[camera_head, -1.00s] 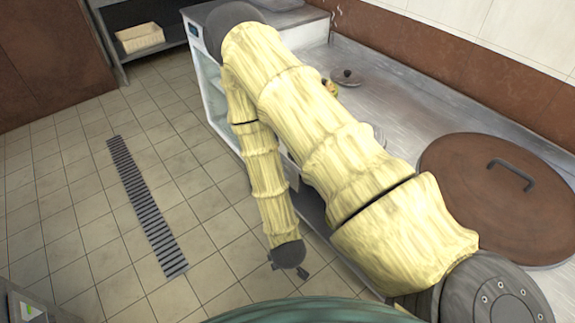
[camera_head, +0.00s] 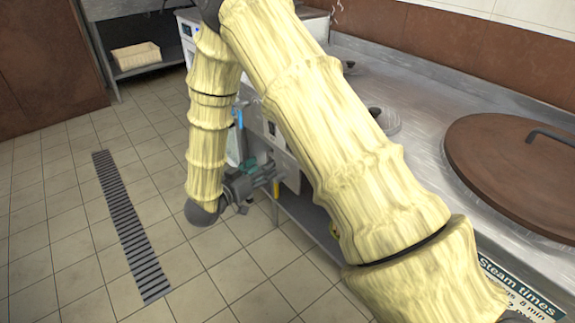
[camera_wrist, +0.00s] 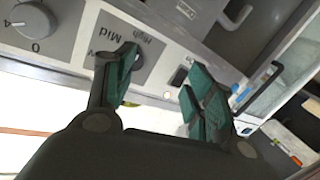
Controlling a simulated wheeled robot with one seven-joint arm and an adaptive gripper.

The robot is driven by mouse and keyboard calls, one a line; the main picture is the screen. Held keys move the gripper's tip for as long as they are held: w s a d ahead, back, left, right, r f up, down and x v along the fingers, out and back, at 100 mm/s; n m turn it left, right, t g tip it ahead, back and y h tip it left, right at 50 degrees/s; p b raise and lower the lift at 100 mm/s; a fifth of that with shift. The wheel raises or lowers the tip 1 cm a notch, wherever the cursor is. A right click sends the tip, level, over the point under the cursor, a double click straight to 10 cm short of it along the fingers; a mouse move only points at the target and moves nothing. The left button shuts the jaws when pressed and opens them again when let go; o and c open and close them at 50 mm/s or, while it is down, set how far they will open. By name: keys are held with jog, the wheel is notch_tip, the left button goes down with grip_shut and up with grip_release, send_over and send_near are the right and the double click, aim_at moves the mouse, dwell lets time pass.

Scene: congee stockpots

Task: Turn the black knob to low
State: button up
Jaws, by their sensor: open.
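The control panel (camera_wrist: 75,45) shows upside down in the wrist view, with "Mid" and "High" lettering. The black knob (camera_wrist: 139,62) sits by this lettering, mostly hidden behind my left finger; only a dark edge shows, so I cannot tell its setting. My gripper (camera_wrist: 160,75) is open, with green-padded fingers apart and nothing visible held between them. The left finger overlaps the knob in this view; contact is unclear. In the head view my gripper (camera_head: 272,172) is close in front of the panel (camera_head: 284,158) on the counter's front.
A grey knob (camera_wrist: 32,22) marked with numbers, a black switch (camera_wrist: 180,77) and a handle (camera_wrist: 236,14) are nearby. Tiled floor (camera_head: 90,210) is clear at left.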

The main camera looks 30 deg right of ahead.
jog(key=d+r+m+g+h+b, duration=0.2)
jog(key=d+b, duration=0.4)
jog(key=d, duration=0.4)
jog(key=shift+w+r+m+g, duration=0.3)
jog(key=shift+w+m+g, duration=0.15)
jog(key=shift+g, duration=0.25)
jog(key=shift+s+d, duration=0.1)
jog(key=shift+c, duration=0.3)
jog(key=c, duration=1)
